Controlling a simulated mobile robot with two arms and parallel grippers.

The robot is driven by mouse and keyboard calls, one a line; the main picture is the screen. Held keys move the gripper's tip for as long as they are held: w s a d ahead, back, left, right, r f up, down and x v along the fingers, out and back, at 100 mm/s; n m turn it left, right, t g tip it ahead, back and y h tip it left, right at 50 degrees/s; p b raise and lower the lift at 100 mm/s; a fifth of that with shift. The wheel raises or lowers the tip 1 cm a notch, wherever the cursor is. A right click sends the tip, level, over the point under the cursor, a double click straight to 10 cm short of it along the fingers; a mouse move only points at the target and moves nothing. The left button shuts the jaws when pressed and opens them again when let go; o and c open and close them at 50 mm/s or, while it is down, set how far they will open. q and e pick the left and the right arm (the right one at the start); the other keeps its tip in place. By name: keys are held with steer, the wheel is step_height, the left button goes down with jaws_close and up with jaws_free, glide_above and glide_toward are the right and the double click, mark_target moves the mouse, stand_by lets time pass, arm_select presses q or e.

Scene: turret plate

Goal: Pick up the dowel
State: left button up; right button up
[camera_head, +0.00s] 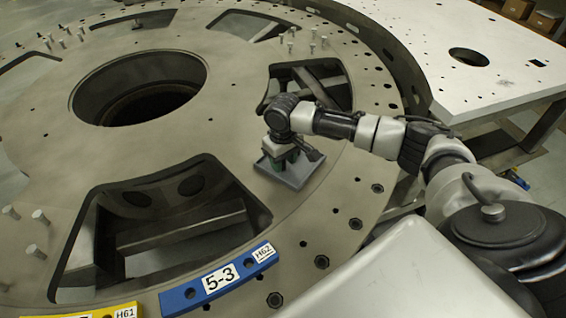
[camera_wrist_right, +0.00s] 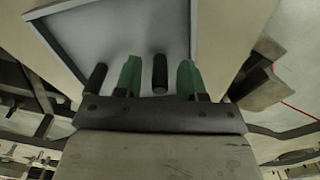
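My right gripper (camera_head: 281,164) is over a small grey tray (camera_head: 292,174) in the head view, at the end of the arm from the right. In the right wrist view its green fingers (camera_wrist_right: 160,79) stand apart. A dark dowel (camera_wrist_right: 160,70) lies between them in that view, with a visible gap on each side. A second dark dowel (camera_wrist_right: 96,76) is left of the left finger, outside the grip. The tray's rim (camera_wrist_right: 45,38) shows behind them. In the head view the wrist and gripper hide the dowels. My left gripper is not in view.
The tray rests on the large turret plate (camera_head: 340,205), which has wide cutouts and a round central hole (camera_head: 140,85). Several pegs (camera_head: 300,42) stand on the plate. A blue block marked 5-3 (camera_head: 218,280) and a yellow block (camera_head: 115,311) lie at the near edge.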

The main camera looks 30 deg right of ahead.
jaws_close()
steer(key=shift+r, duration=0.1)
